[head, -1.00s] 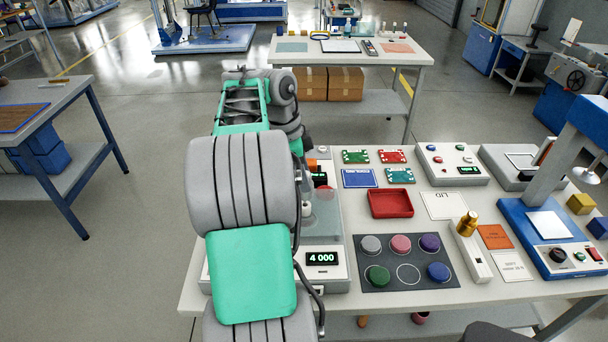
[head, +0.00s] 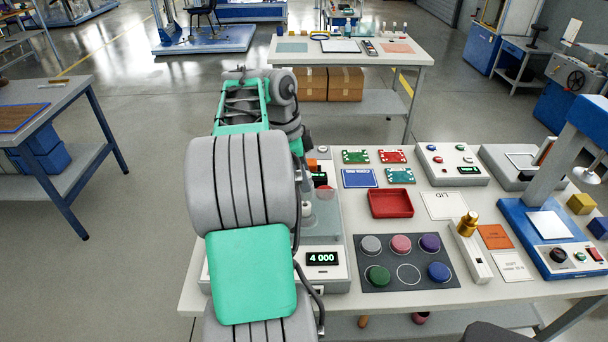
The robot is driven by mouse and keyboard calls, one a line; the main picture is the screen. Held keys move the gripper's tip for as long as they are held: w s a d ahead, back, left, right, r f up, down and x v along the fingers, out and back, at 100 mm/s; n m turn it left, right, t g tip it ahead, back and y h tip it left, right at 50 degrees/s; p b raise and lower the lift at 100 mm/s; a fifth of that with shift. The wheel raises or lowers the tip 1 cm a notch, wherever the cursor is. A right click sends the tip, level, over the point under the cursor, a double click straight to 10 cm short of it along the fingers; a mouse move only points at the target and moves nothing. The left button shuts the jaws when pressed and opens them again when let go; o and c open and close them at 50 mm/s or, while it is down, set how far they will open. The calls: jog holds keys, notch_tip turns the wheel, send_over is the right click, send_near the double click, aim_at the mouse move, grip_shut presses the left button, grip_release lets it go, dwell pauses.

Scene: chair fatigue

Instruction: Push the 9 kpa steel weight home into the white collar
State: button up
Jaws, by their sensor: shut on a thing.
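My own arm covers most of the white tester (head: 338,284), whose display (head: 322,258) reads 4 000. In the narrow strip right of my arm, a small reddish piece (head: 325,193) and pale, partly see-through parts show above the tester's bed. I cannot make out which of these is the steel weight or the white collar. My gripper is hidden behind my arm links, so its fingers and anything between them do not show.
On the bench, a dark mat (head: 408,283) holds several coloured discs and one empty ring. A red tray (head: 390,204), circuit boards (head: 356,157), a blue card (head: 360,178) and a brass-topped device (head: 470,248) stand nearby. A blue-based machine (head: 548,235) is at the right.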

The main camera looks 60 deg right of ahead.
jog(key=shift+w+b+x, duration=0.2)
jog(key=shift+b+x, duration=0.65)
jog(key=shift+b, duration=0.05)
jog(key=shift+w+b+x, duration=0.15)
jog(key=shift+b+x, duration=0.7)
jog(key=o, duration=1.4)
jog(key=shift+a+f, duration=0.1)
jog(key=shift+a, duration=0.15)
jog(key=shift+c, duration=0.2)
jog(key=p+v, duration=0.4)
jog(key=v, duration=0.3)
jog(key=shift+w+r, duration=0.15)
jog(key=shift+r, duration=0.25)
